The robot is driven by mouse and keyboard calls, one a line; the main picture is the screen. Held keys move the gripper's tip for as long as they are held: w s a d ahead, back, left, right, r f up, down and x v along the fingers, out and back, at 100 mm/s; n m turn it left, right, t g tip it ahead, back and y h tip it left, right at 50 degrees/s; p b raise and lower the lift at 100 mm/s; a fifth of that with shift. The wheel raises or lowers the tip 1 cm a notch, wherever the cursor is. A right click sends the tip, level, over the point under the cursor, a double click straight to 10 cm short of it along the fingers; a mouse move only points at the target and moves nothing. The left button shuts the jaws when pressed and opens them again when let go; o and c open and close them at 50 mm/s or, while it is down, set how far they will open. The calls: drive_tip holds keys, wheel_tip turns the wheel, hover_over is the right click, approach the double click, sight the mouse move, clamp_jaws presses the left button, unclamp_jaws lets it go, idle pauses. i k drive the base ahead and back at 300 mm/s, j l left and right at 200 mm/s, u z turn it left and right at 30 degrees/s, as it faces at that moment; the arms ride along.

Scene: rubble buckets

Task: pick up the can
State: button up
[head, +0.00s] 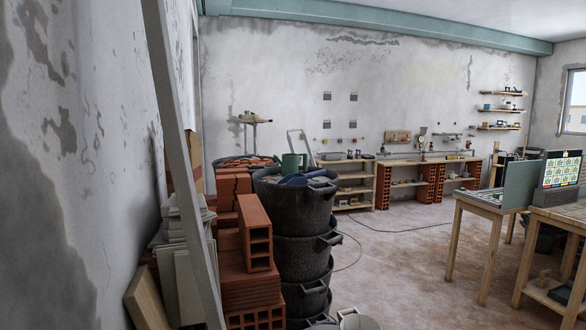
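A dark green can-like vessel (293,163) with a handle on its left side shows at the top of a stack of black rubble buckets (302,215). I cannot tell whether it stands in the top bucket or behind its rim. A dark blue object (300,179) lies in front of it among rubble in the top bucket and hides its lower part. No other clear can shows.
Red hollow bricks (245,270) stand left of the buckets, beside tiles (178,250) and a leaning grey post (185,160). A pale object (357,320) is cut off at the bottom edge. Wooden tables (480,212) stand right. The middle floor is clear, with a cable.

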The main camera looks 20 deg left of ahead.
sight(289, 163)
drive_tip(key=i+l+z, duration=0.15)
drive_tip(key=i, duration=0.3)
drive_tip(key=i+z, duration=0.2)
drive_tip(key=i, duration=0.3)
drive_tip(key=i+l, duration=0.15)
drive_tip(key=i, duration=0.85)
drive_tip(key=i+l, duration=0.1)
drive_tip(key=i, duration=0.9)
drive_tip(key=i+l+u, duration=0.1)
drive_tip(key=i+u, duration=0.3)
drive_tip(key=i+l+u, duration=0.55)
drive_tip(key=u, duration=0.2)
drive_tip(key=i+l, duration=0.05)
drive_tip(key=i, duration=0.1)
